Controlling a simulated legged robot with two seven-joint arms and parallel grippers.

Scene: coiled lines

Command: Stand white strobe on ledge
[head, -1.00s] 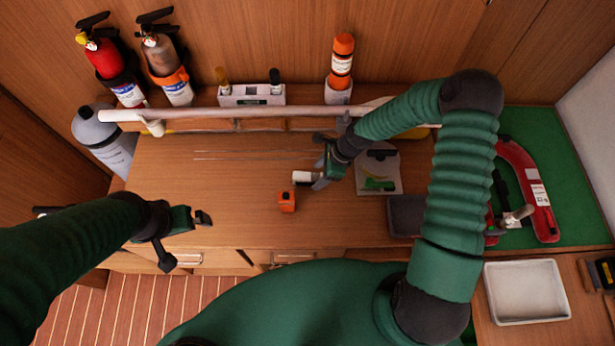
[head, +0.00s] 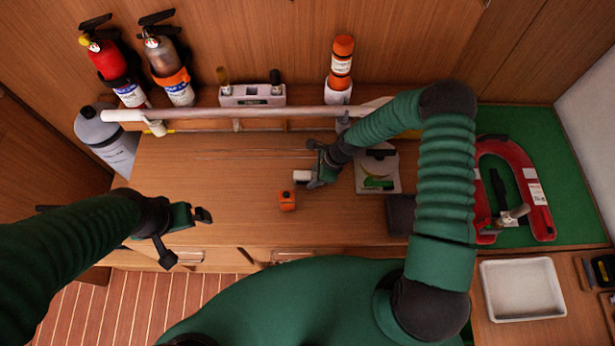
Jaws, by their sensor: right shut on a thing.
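The white strobe (head: 301,176) is a small white cylinder with a dark end, above or on the wooden worktop (head: 230,205). It lies on its side at the tip of my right gripper (head: 314,177). The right gripper is shut on it and covers its right end. I cannot tell whether the strobe touches the worktop. The ledge (head: 205,97) runs along the back wall behind a white rail. My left gripper (head: 190,232) hangs over the worktop's front left, away from the strobe; its finger gap is unclear.
The white rail (head: 235,115) crosses before the ledge, which carries a grey-white device (head: 252,95) and an orange canister (head: 341,62). A white card (head: 377,172) and dark tray (head: 400,214) lie right. The worktop's left is clear.

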